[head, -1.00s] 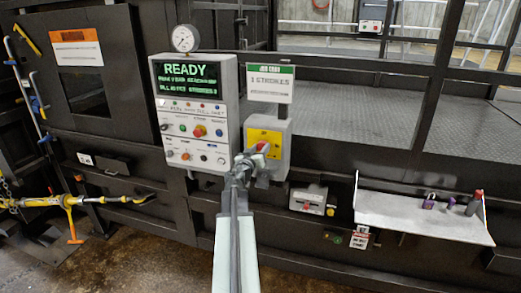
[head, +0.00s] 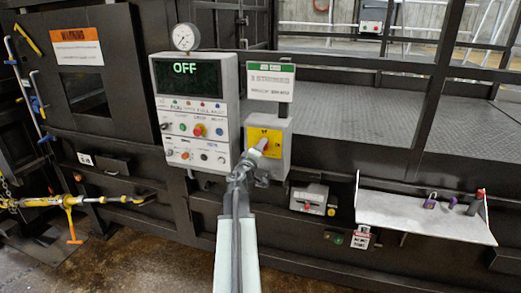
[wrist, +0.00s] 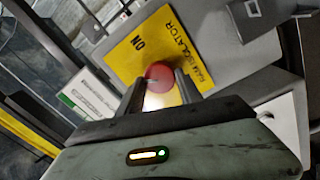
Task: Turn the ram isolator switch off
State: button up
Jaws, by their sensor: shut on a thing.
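The ram isolator switch is a red rotary knob (wrist: 160,76) on a yellow plate (wrist: 138,45) marked "RAM ISOLATOR" and "ON" in the wrist view. In the head view the yellow plate (head: 257,136) is on a grey box right of the control panel, and the knob is mostly hidden behind my gripper (head: 258,152). In the wrist view my gripper (wrist: 158,92) has its two dark fingers on either side of the knob, closed on it. The control panel screen (head: 187,75) reads "OFF".
A pressure gauge (head: 186,37) tops the panel, and a sign (head: 270,82) hangs above the isolator box. A white shelf (head: 420,218) with padlocks (head: 430,201) and a small bottle (head: 475,203) juts out at the right. A yellow bar with a hook (head: 90,201) lies at the left.

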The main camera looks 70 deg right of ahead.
jog(key=n, duration=0.6)
jog(key=shift+f+t, duration=0.1)
jog(key=shift+t, duration=0.2)
jog(key=shift+n, duration=0.4)
jog(key=o, duration=1.4)
jog(key=shift+c, duration=0.2)
jog(key=shift+a, duration=0.15)
jog(key=a, duration=0.7)
jog(key=shift+s+a+f+b, duration=0.25)
jog(key=shift+b, duration=0.15)
